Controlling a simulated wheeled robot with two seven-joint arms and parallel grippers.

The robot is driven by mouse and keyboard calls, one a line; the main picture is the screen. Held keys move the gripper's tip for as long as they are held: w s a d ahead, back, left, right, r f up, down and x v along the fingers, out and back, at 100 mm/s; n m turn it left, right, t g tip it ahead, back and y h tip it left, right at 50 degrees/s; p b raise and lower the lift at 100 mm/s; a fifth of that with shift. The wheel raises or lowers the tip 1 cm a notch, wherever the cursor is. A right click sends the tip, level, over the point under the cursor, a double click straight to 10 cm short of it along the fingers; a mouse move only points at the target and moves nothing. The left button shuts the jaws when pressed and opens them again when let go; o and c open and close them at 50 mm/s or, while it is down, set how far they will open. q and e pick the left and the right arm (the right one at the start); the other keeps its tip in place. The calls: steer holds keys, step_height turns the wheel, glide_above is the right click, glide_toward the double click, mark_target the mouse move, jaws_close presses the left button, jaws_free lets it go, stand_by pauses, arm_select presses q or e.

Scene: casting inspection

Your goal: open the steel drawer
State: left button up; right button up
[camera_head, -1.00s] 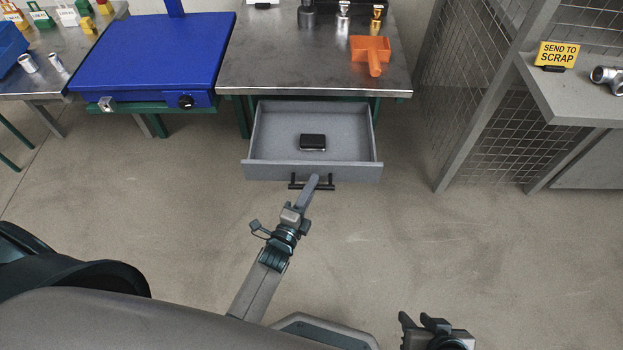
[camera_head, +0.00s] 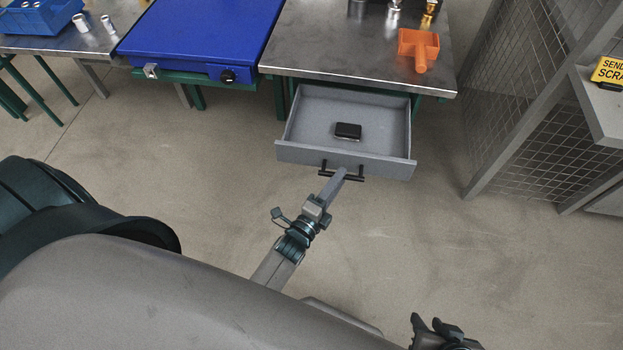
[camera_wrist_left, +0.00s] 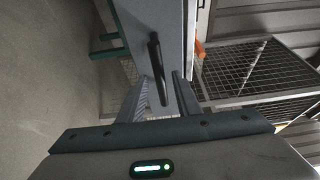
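The grey steel drawer (camera_head: 296,152) stands pulled out from under the steel workbench (camera_head: 330,62), with its inside showing. A small black object (camera_head: 348,131) lies in it. The drawer's black bar handle (camera_head: 354,178) is on its front; it also shows in the left wrist view (camera_wrist_left: 156,58). My left gripper (camera_head: 338,178) is at the handle. In the left wrist view its fingers (camera_wrist_left: 160,92) are apart, one on each side of the bar, with visible gaps. My right gripper (camera_head: 430,326) is low at the bottom edge, away from the drawer; its finger opening is unclear.
An orange scoop-like object (camera_head: 419,48) lies on the workbench. A blue case (camera_head: 200,38) stands to its left. The floor before the drawer is clear.

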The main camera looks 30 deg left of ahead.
arm_select(q)
steer(key=s+a, duration=0.1)
steer(key=s, duration=1.4)
steer(key=shift+a, duration=0.3)
arm_select(e)
steer(key=shift+d, duration=0.2)
arm_select(q)
steer(key=shift+a, duration=0.1)
